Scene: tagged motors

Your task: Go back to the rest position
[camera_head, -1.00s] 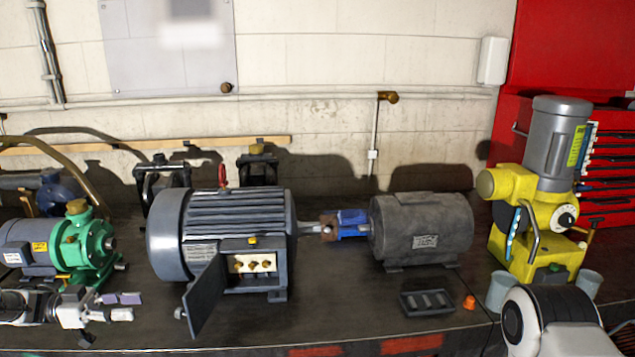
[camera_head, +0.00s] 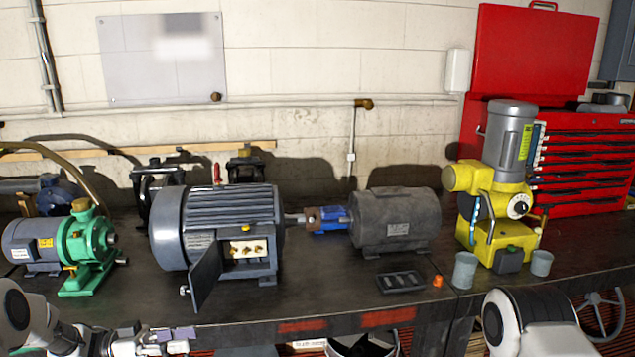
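My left gripper (camera_head: 180,339) is low in the view, at the bench's front edge, below the large grey motor. Its two fingers show apart with nothing between them, so it looks open and empty. My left arm comes in from the lower left corner. A white and black part of my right arm shows at the lower right, but my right gripper is out of view. The large grey motor (camera_head: 228,222) with its open terminal box, the green pump motor (camera_head: 88,250), the dark grey motor (camera_head: 397,222) and the yellow machine (camera_head: 500,205) stand on the bench.
The dark bench (camera_head: 330,290) has free room along its front. A small black tray (camera_head: 401,282), an orange cap (camera_head: 437,281) and two grey cups (camera_head: 465,270) (camera_head: 541,263) sit at the right. A red tool chest (camera_head: 585,170) stands behind. A handwheel (camera_head: 602,312) is at the lower right.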

